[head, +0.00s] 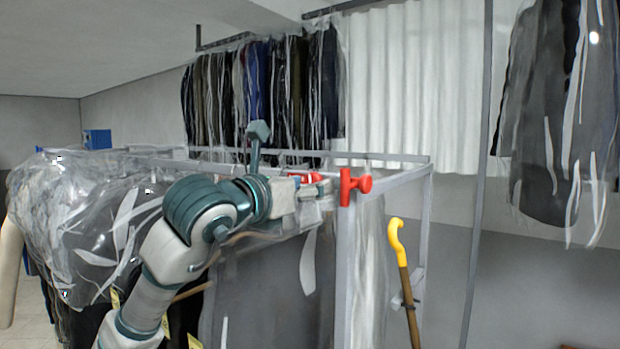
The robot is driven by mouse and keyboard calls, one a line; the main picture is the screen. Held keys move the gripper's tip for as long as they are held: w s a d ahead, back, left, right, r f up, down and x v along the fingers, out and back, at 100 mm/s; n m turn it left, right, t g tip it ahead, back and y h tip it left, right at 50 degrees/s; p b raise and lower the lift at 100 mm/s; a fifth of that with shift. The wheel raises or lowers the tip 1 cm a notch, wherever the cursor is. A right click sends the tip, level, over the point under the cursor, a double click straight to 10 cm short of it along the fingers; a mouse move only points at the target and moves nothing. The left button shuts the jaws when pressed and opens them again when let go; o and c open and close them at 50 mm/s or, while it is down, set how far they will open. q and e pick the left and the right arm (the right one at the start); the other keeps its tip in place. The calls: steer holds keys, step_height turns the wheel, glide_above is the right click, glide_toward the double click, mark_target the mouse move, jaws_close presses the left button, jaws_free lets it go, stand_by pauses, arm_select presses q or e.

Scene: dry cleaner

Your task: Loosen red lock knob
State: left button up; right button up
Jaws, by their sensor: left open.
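The red lock knob (355,185) is at the top front corner of a grey metal rack frame (346,270). It has an upright red plate and a short rounded end pointing right. My left gripper (322,188) is just left of the knob, at about the same height. It is open, with a small gap showing between its tips and the knob. The fingers are small in view and partly overlap the rack's top rail. My right gripper is not in view.
Another red piece (304,178) shows behind my left gripper. Plastic-covered garments (90,210) crowd the left. A cane with a yellow handle (397,240) stands right of the rack post. Bagged clothes hang at the back (265,95) and upper right (555,120).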

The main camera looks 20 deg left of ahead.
arm_select(q)
steer(key=shift+w+a, duration=0.15)
steer(key=shift+w, duration=0.15)
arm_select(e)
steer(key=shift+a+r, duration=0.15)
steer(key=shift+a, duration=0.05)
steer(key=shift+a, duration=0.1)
arm_select(q)
steer(key=shift+d, duration=0.3)
steer(key=c, duration=1.1)
